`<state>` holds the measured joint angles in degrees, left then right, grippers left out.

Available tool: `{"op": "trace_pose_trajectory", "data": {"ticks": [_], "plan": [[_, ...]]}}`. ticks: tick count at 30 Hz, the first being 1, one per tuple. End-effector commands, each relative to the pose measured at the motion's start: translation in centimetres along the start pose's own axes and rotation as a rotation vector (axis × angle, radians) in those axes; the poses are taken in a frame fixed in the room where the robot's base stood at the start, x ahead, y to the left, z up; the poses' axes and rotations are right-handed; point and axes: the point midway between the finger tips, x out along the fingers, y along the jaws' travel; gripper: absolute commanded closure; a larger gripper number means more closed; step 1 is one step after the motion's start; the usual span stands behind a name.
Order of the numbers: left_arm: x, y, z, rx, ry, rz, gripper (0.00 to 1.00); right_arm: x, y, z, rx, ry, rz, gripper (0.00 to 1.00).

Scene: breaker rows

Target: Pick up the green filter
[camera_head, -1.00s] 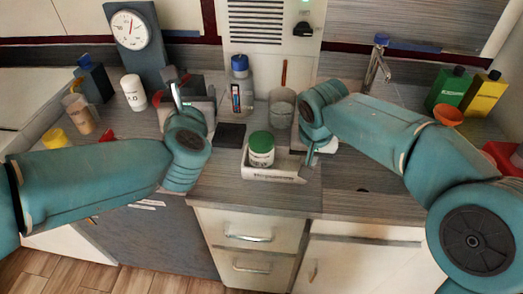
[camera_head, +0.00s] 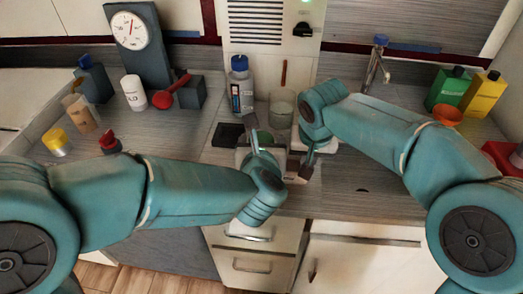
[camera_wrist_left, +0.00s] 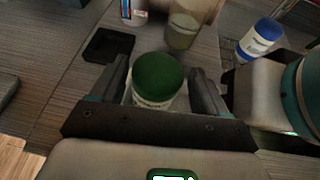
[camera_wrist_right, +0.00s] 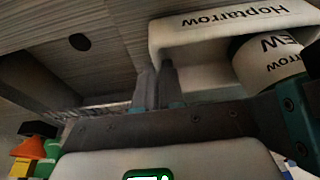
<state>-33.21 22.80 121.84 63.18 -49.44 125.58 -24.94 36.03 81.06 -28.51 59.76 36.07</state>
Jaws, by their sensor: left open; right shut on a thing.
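The green filter is a white canister with a green lid (camera_wrist_left: 158,78). It stands upright in a white tray (camera_wrist_right: 202,28) marked "Hoptarrow"; its lid also shows in the head view (camera_head: 266,138), partly covered by my left gripper. My left gripper (camera_head: 266,140) is open, with its fingers on either side of the filter in the left wrist view; I cannot tell whether they touch it. My right gripper (camera_wrist_right: 157,82) is shut at the edge of the tray, seemingly on its wall; the exact grip is hard to see.
A glass beaker (camera_head: 282,112) and a blue-capped bottle (camera_head: 240,85) stand behind the tray. A dark square pad (camera_head: 228,134) lies to its left. Green (camera_head: 450,88) and yellow (camera_head: 482,95) bottles stand far right.

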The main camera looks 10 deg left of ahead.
Motion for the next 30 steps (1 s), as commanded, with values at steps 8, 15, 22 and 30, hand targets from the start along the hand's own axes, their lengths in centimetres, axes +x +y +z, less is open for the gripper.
{"op": "trace_pose_trajectory", "data": {"ticks": [8,15,22,30], "plan": [[3.8,0.1,-0.3,-0.001,0.000,0.000,0.25,-0.1,0.0,0.0,0.000,0.001,-0.001,1.00],[4.0,0.1,-0.3,-0.001,-0.001,0.000,0.25,0.0,0.0,0.0,0.000,0.001,-0.001,1.00],[3.9,0.1,-0.2,-0.001,-0.003,0.000,0.76,-0.1,0.0,0.0,0.000,0.001,-0.001,1.00],[3.5,0.1,0.9,-0.003,-0.007,0.000,0.76,-0.1,0.0,0.0,0.000,0.001,-0.001,1.00]]}}
